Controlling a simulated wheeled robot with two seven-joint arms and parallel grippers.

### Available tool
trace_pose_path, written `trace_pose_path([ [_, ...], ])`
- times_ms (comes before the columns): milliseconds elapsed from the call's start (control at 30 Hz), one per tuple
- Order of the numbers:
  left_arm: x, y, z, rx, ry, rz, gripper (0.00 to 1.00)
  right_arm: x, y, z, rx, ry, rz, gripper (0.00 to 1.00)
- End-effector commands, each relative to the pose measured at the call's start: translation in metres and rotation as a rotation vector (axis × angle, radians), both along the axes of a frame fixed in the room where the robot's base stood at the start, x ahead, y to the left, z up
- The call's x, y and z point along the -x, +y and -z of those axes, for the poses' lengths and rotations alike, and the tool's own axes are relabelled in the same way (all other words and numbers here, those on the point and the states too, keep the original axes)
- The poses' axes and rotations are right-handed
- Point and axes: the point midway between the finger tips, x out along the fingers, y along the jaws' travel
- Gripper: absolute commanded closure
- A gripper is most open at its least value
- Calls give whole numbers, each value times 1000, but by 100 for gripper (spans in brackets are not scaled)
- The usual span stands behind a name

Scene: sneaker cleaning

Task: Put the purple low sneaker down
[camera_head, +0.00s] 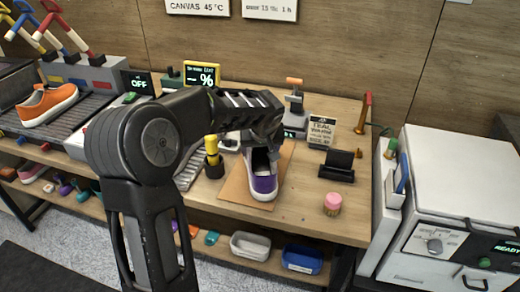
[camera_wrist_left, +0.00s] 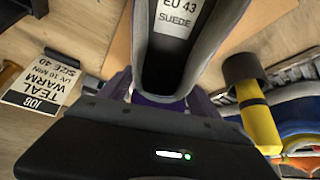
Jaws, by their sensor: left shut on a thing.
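The purple low sneaker (camera_head: 263,182) has a white sole edge and a dark opening. In the head view it is over a tan board (camera_head: 234,187) on the wooden table, toe toward me; I cannot tell if its sole touches the board. My left gripper (camera_head: 262,146) is shut on its heel end from above. My right gripper is not in view.
A black stand (camera_head: 338,167), a pink jar (camera_head: 332,204) and a sign card (camera_head: 321,131) are to the right. An orange sneaker (camera_head: 47,104) sits far left.

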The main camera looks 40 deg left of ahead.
Motion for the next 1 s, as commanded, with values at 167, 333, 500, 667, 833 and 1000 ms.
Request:
trace_pose_path([
  [167, 0, 0, 0, -1, -2, 0, 22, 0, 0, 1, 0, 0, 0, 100],
  [333, 0, 0, 1, -1, -1, 0, 8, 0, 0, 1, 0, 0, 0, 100],
  [500, 0, 0, 1, -1, -1, 0, 3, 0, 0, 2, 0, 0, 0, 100],
  [667, 1, 0, 1, 0, 1, 0, 3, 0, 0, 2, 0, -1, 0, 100],
  [833, 4, -4, -10, -1, -2, -1, 3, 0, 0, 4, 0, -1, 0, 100],
  [1000, 13, -13, -32, 0, -5, 1, 3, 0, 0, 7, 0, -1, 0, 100],
])
